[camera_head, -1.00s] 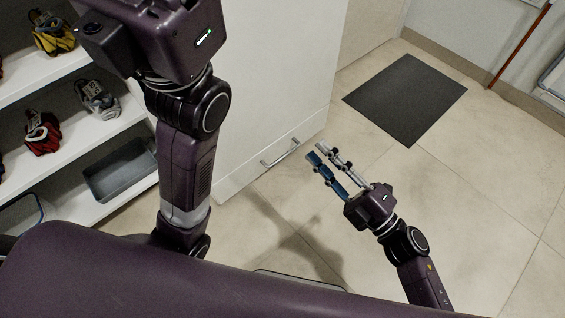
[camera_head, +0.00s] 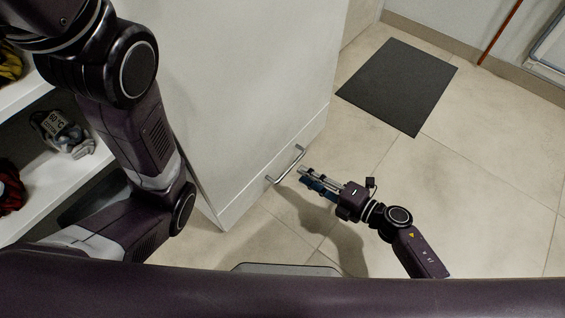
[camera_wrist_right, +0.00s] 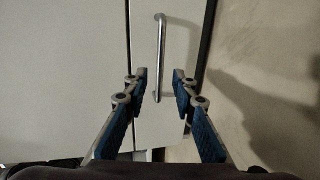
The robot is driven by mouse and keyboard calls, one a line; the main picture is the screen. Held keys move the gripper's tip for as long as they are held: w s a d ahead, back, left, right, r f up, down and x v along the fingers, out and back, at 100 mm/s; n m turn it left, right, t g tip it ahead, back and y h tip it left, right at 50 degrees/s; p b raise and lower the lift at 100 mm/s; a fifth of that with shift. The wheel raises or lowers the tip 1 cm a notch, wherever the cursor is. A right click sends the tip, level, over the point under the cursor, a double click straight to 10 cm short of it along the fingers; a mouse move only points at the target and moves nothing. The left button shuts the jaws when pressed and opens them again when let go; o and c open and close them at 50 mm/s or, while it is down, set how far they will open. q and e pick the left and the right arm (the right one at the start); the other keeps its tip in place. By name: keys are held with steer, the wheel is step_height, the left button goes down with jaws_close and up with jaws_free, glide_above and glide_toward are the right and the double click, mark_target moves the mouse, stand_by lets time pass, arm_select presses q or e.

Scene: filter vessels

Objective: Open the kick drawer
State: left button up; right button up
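The kick drawer (camera_head: 245,203) is the low white front at the foot of the tall white cabinet. Its bar handle (camera_head: 287,165) is metal, and the drawer looks flush with the cabinet. In the right wrist view the handle (camera_wrist_right: 160,57) lies ahead, in line with the gap between the fingers. My right gripper (camera_head: 304,176) is beside the handle, a little to its right, and empty. In the wrist view its blue-padded fingers (camera_wrist_right: 159,88) are apart, so it is open. My left arm comes in at the left, but its gripper is out of the picture.
Open white shelves (camera_head: 50,165) with a grey mask-like item (camera_head: 62,133) stand at the left. A dark mat (camera_head: 398,86) lies on the tiled floor.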

mark_target(290, 167)
steer(key=b+x, duration=0.2)
steer(key=x, duration=0.4)
steer(key=shift+w+a+f+b, duration=0.15)
steer(key=shift+a+b, duration=0.1)
steer(key=shift+b, duration=0.15)
jaws_close()
